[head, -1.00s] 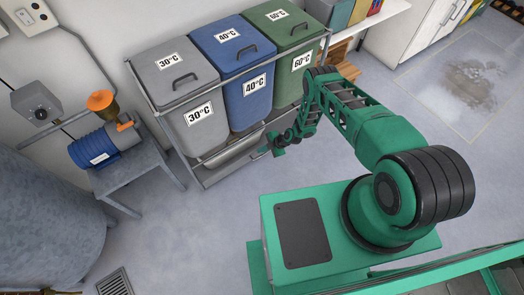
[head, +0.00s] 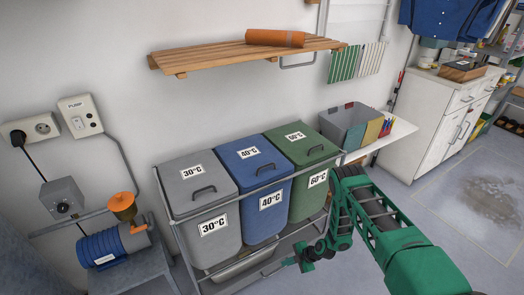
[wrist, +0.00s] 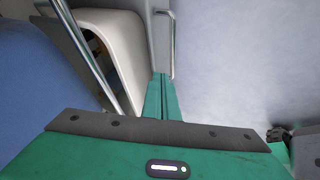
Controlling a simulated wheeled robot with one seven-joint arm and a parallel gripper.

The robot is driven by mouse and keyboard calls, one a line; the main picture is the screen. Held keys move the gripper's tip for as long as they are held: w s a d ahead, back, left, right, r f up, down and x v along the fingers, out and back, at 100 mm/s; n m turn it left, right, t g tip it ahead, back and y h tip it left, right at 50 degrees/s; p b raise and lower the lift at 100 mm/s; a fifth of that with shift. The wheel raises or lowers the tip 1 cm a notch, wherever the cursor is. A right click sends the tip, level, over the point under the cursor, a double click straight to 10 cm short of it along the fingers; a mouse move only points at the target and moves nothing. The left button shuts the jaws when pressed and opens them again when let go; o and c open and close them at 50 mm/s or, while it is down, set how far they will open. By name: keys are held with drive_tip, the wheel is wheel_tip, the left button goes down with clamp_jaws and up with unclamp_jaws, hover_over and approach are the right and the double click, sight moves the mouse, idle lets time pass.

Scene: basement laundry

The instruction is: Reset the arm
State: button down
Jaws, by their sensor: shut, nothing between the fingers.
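My gripper (head: 291,262) is at the end of my green arm, low in front of the bin rack near its lower rail. In the wrist view its two green fingers (wrist: 162,98) lie side by side, shut, with nothing between them. The arm bends down in front of the right part of the rack. In the wrist view a chrome rail (wrist: 85,50) and a pale tray (wrist: 122,42) are close to the fingers on the left. I cannot tell whether anything touches.
Grey (head: 199,190), blue (head: 248,170) and green (head: 301,155) lidded bins stand in the rack. A blue pump (head: 105,248) on a stand is at left. A wooden shelf (head: 215,58) holds an orange roll (head: 276,38). Open floor (head: 420,185) lies to the right.

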drive_tip(key=w+d+r+m+h, duration=0.1)
drive_tip(key=w+d+r, duration=0.2)
drive_tip(key=r, duration=0.4)
drive_tip(key=w+d+r+m+h, duration=0.1)
drive_tip(key=w+d+r+m, duration=0.15)
drive_tip(key=r, duration=0.45)
drive_tip(key=w+d+r+m, duration=0.1)
drive_tip(key=w+d+r, duration=0.25)
drive_tip(key=r, duration=0.35)
drive_tip(key=s+d+r+m+h, duration=0.15)
drive_tip(key=d+r, duration=0.25)
drive_tip(key=r, duration=0.4)
drive_tip(key=s+d+r+m+g+h, duration=0.1)
drive_tip(key=s+d+r+m, duration=0.2)
drive_tip(key=r, duration=0.6)
drive_tip(key=s+d+r+m+h, duration=0.1)
drive_tip(key=d+r+m, duration=0.2)
drive_tip(key=d+r, duration=0.35)
drive_tip(key=s+d+r+m+g+h, duration=0.15)
drive_tip(key=s+r+m, duration=0.25)
drive_tip(key=s+r, duration=0.45)
drive_tip(key=s+d+r+m+t, duration=0.1)
drive_tip(key=s+d+r+m, duration=0.15)
drive_tip(key=s+r, duration=0.6)
drive_tip(key=s+r+m, duration=0.4)
drive_tip(key=s+m, duration=0.1)
drive_tip(key=s, duration=0.6)
drive_tip(key=s+a+r+m+g, duration=0.1)
drive_tip(key=s+r+m, duration=0.4)
drive_tip(key=s, duration=0.6)
